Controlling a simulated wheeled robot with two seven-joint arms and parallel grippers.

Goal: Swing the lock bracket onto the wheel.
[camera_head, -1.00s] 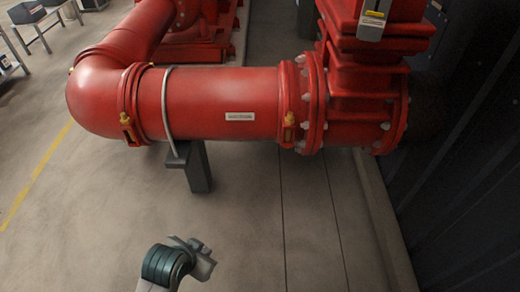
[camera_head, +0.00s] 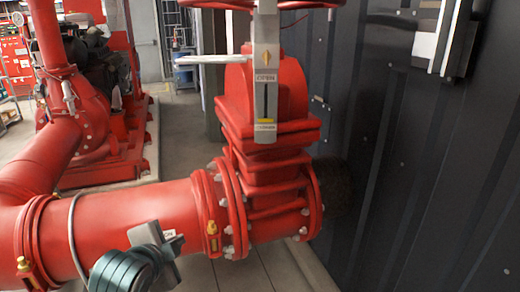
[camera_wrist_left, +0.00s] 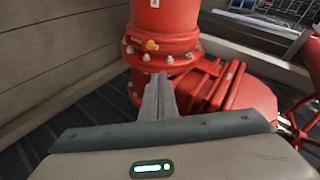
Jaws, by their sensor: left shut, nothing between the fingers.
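The wheel (camera_head: 255,4) is a red rim at the top of the head view, partly cut off by the frame edge. A pale grey flat bar (camera_head: 212,59), which looks like the lock bracket, sticks out to the left just below it. It meets a grey upright plate (camera_head: 265,78) marked OPEN on the red valve (camera_head: 262,162). My left gripper (camera_head: 176,243) is low, in front of the red pipe, well below the bar and empty. In the left wrist view its fingers (camera_wrist_left: 158,98) are shut together; a red spoked part, likely the wheel (camera_wrist_left: 296,128), shows at the right edge.
The red horizontal pipe (camera_head: 110,222) runs left from the bolted flange. A dark ribbed wall (camera_head: 420,170) closes the right side, with a pale box (camera_head: 450,35) on it. Red pump machinery (camera_head: 95,110) stands behind at left, beside a floor aisle.

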